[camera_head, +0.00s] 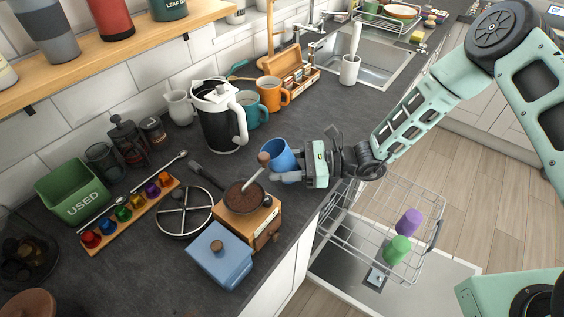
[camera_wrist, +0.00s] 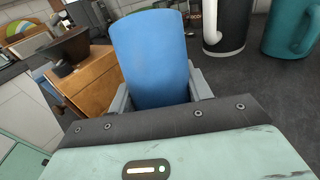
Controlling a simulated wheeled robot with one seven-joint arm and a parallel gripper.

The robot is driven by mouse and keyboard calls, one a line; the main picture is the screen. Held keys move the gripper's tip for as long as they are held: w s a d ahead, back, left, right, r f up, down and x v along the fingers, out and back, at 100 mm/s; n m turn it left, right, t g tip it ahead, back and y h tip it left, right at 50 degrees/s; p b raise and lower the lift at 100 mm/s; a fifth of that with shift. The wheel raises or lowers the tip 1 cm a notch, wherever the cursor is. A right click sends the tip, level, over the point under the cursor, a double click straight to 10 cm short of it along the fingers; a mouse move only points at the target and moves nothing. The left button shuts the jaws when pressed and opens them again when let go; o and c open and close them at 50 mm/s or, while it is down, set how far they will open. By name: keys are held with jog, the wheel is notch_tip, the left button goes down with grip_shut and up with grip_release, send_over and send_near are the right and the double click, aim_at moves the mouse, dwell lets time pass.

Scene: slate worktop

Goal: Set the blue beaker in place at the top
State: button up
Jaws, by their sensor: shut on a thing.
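The blue beaker (camera_head: 278,153) is in my gripper (camera_head: 285,168), near the front edge of the worktop, just behind and right of the wooden coffee grinder (camera_head: 250,220). In the wrist view the beaker (camera_wrist: 152,55) stands between the two grey fingers, one on each side of it. I cannot tell whether its base touches the worktop. A wire rack (camera_head: 345,237) is pulled out below the worktop edge. A purple beaker (camera_head: 409,222) and a green beaker (camera_head: 397,249) are in it, towards its right side.
A white and black kettle (camera_head: 218,118), a teal mug (camera_head: 252,110) and an orange mug (camera_head: 273,92) stand behind the beaker. A blue box (camera_head: 220,256) and a round trivet (camera_head: 184,211) lie to the left. The worktop towards the sink (camera_head: 385,70) is mostly clear.

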jog(key=shift+f, duration=0.4)
jog(key=o, duration=1)
jog(key=shift+o, duration=0.2)
